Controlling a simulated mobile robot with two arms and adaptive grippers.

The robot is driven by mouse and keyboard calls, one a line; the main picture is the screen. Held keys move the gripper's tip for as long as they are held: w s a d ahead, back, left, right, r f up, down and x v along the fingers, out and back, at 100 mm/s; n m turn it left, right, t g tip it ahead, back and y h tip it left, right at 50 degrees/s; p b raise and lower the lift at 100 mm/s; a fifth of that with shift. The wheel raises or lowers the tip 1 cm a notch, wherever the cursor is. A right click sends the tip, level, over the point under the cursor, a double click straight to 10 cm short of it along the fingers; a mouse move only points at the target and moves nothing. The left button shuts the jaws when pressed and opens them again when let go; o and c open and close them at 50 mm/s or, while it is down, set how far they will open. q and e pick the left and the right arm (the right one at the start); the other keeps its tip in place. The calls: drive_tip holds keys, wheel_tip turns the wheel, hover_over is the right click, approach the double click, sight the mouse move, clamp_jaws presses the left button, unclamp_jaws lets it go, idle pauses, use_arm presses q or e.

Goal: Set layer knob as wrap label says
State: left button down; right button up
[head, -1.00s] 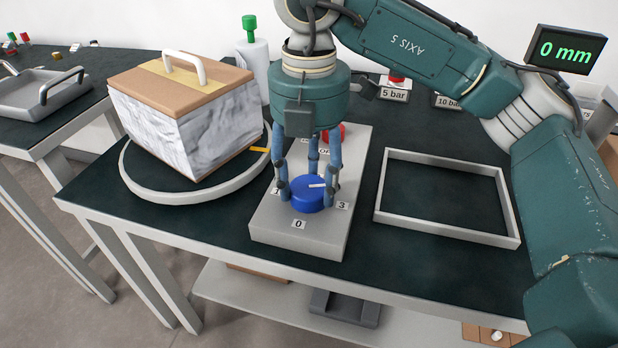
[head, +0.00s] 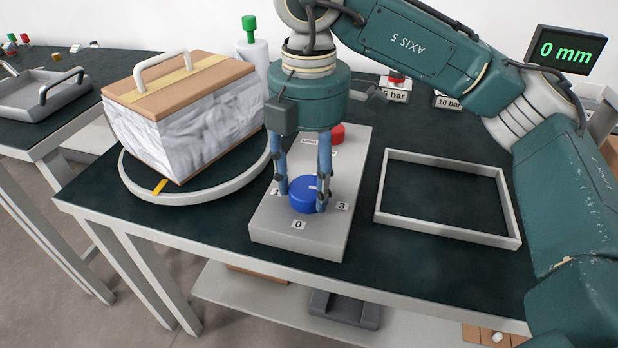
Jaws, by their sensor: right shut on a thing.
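The blue layer knob (head: 303,197) sits on a grey control box (head: 268,230), with the labels 0 in front, 1 at left and 3 at right. A white mark shows at its right upper side; its exact setting is hard to tell. My right gripper (head: 304,192) points down from above, its fingers shut around the knob. The wrapped load (head: 185,135) has whitish film around its sides and a wooden top with a white handle. It stands on a round turntable (head: 225,190). No readable wrap label shows on its visible sides. My left gripper is not in view.
A red button (head: 337,132) is behind the knob, partly hidden by my gripper. An empty grey frame (head: 447,225) lies at right. A display (head: 566,50) reads 0 mm. Signs for 5 bar (head: 394,95) and 10 bar (head: 447,102) stand at the back.

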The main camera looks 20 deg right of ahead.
sight(309, 187)
drive_tip(key=o, duration=1.2)
drive_tip(key=shift+c, duration=0.2)
wheel_tip(309, 187, up, 12)
